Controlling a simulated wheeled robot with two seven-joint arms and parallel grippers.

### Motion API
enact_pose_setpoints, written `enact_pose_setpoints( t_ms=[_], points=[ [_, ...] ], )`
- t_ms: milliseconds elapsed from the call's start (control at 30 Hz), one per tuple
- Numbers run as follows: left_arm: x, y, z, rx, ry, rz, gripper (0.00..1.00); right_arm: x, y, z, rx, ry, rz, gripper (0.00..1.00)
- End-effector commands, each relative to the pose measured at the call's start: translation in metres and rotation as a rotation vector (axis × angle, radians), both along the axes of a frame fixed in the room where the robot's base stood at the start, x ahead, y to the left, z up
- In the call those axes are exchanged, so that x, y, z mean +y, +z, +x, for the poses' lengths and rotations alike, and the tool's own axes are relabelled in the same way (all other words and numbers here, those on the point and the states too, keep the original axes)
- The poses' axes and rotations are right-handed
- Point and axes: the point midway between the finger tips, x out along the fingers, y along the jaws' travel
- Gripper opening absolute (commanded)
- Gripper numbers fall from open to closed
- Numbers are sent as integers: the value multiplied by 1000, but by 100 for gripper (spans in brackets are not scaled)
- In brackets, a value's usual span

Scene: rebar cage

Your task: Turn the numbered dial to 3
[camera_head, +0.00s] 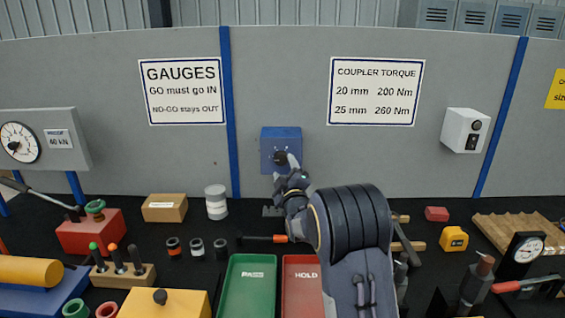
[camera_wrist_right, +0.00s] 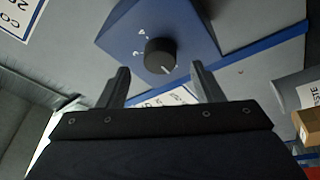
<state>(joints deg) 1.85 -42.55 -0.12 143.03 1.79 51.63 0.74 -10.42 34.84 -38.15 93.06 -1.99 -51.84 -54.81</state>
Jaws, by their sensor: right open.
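The numbered dial is a black round knob (camera_wrist_right: 160,55) on the face of a blue box (camera_wrist_right: 190,22), with small white marks around it and a white pointer line. In the head view the blue box (camera_head: 268,141) is mounted on the grey partition, and my right gripper (camera_head: 281,160) is in front of it, hiding most of the knob. In the right wrist view my right gripper (camera_wrist_right: 160,82) is open, its two fingers apart on either side below the knob and not visibly touching it. The numbers are too small to read surely. My left gripper is not in view.
Below the box, the dark bench holds a green PASS tray (camera_head: 232,290), a red HOLD tray (camera_head: 291,280), an orange-handled tool (camera_head: 265,238) and a white jar (camera_head: 216,202). A white switch box (camera_head: 465,131) is mounted to the right.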

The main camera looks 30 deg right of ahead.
Motion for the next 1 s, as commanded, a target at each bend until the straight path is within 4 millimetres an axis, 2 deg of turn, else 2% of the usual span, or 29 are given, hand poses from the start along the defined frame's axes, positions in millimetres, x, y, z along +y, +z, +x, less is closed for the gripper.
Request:
enact_pose_setpoints(
  t_ms=[100, 233, 567, 900, 1000],
  points=[
    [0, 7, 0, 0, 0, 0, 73, -6, 5, 17, 1, 0, 1, 60],
    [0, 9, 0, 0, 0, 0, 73, -10, 7, 28, 1, 0, 1, 60],
    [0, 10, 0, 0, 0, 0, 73, -11, 7, 32, 1, 0, 5, 60],
    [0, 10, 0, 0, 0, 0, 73, -11, 7, 32, 1, 0, 5, 17],
    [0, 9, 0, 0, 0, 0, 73, -11, 6, 32, 1, 0, 6, 16]
  ],
)
